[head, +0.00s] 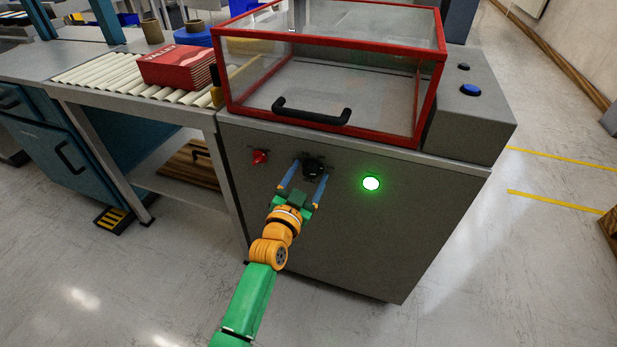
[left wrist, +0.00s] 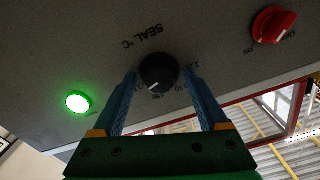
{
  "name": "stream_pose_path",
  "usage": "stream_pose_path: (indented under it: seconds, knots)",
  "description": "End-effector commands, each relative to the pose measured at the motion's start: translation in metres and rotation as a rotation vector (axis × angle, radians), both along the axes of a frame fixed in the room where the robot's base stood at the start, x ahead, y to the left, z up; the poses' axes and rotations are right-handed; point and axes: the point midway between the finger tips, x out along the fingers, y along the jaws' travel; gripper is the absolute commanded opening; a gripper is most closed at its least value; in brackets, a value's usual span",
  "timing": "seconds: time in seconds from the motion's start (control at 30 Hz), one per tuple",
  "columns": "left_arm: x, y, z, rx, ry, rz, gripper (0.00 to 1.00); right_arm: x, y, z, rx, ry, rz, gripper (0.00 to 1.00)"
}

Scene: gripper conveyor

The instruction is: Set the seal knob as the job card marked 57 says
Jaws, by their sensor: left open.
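The seal knob is a black dial (head: 313,168) on the grey front panel of the machine (head: 330,240). In the left wrist view the knob (left wrist: 158,71) has a white pointer line toward its lower left. "SEAL °C" is printed beside it, and the scale numbers are partly hidden. My left gripper (head: 304,178) is open, with one blue finger on each side of the knob; in the left wrist view its fingers (left wrist: 163,90) stand around it, and I cannot tell whether they touch it. No job card marked 57 can be made out. My right gripper is not in view.
A red switch (head: 260,157) sits left of the knob and a lit green lamp (head: 371,183) right of it. Above is a red-framed clear cover with a black handle (head: 311,112). A red box stack (head: 178,67) stands on the roller conveyor (head: 95,72). A blue button (head: 470,90) is at the right.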

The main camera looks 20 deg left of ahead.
Motion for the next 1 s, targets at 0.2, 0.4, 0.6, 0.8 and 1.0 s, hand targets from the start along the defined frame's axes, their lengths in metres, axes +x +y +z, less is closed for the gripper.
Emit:
stream_pose_path:
  seconds: [0.2, 0.4, 0.6, 0.8, 1.0]
  knots:
    - [0.0, 0.0, 0.0, 0.0, 0.0, 0.0, 0.41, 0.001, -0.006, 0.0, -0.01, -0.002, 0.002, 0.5]
    - [0.0, 0.0, 0.0, 0.0, 0.0, 0.0, 0.0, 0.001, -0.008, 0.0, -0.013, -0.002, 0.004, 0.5]
    - [0.0, 0.0, 0.0, -0.019, 0.002, -0.001, 0.0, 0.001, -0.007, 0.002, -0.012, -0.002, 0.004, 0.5]
    - [0.0, 0.0, 0.001, -0.108, 0.005, -0.001, 0.0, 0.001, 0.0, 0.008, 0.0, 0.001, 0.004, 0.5]
    - [0.0, 0.0, 0.002, -0.269, 0.011, -0.001, 0.0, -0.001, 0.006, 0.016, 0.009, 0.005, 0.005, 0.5]
